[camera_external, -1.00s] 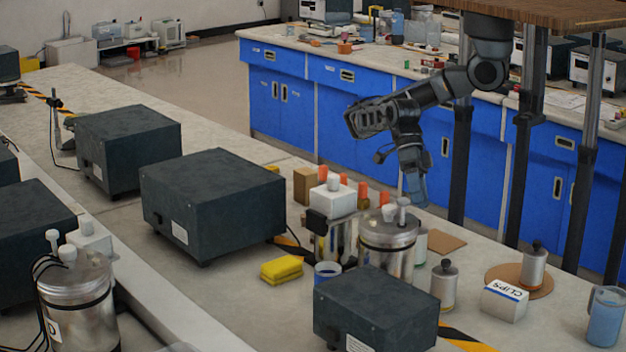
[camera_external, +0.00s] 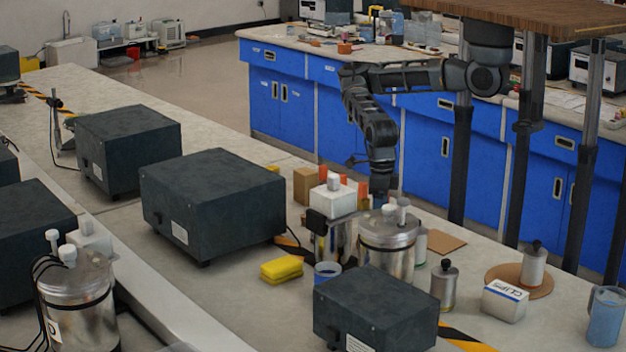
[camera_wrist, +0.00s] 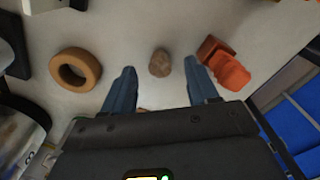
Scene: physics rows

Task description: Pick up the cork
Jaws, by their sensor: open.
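The cork (camera_wrist: 160,63) is a small brown, rounded piece on the pale bench top in the wrist view. It lies just beyond and between the two blue fingertips of my gripper (camera_wrist: 160,80), which is open and empty. In the external view my gripper (camera_external: 380,194) points down behind the metal canisters. The cork is not visible in the external view, where canisters and the box cover that spot.
A tan ring (camera_wrist: 75,70) lies left of the cork, and orange pieces (camera_wrist: 224,64) lie close by the right finger. A metal canister (camera_external: 388,248) and a brown block (camera_external: 305,185) stand near my gripper. A dark box (camera_external: 375,308) stands in front.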

